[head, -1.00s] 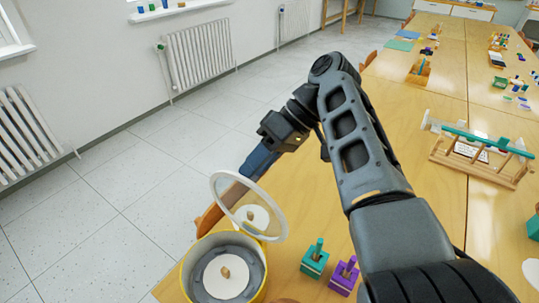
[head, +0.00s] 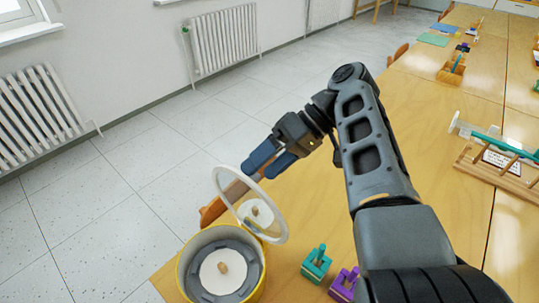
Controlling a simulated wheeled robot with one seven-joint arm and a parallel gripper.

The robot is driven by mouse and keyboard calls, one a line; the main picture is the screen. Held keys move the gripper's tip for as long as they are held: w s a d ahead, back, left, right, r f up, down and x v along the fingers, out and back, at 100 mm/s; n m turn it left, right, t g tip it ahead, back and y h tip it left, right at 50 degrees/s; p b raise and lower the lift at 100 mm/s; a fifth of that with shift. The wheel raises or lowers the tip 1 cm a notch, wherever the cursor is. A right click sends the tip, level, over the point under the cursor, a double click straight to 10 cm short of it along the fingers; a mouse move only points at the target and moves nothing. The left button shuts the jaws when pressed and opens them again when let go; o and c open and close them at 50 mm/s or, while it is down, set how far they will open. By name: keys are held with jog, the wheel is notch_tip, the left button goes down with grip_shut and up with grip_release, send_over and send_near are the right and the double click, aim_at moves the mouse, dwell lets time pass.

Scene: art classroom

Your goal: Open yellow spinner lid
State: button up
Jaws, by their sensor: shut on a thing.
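The yellow spinner (head: 254,288) is a round yellow tub at the bottom of the head view, on the near left part of the table. Inside are a grey ring and a white disc (head: 211,278) with a small wooden knob. Its round, clear lid (head: 279,234) with a pale rim stands tilted up above the tub, with the tub's mouth uncovered. My gripper (head: 258,166) is at the lid's upper edge, its dark blue fingers shut on the lid. The exact contact is small and partly hidden by the fingers.
A teal peg block (head: 316,266) and a purple peg block (head: 344,287) stand right of the spinner. A wooden rack (head: 500,165) sits farther right on the table (head: 420,130). A brown chair back (head: 211,212) shows behind the lid. Tiled floor is clear to the left.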

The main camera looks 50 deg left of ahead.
jog(key=shift+d+f, duration=0.15)
jog(key=shift+f, duration=0.35)
jog(key=shift+c, duration=0.5)
jog(key=shift+w+d+r, duration=0.1)
jog(key=shift+w+r, duration=0.15)
jog(key=shift+w, duration=0.1)
jog(key=shift+c, duration=1.1)
jog(key=v, duration=0.5)
jog(key=b+v, duration=0.1)
jog(key=v, duration=0.1)
jog(key=shift+r, duration=0.6)
jog(key=shift+c, duration=0.2)
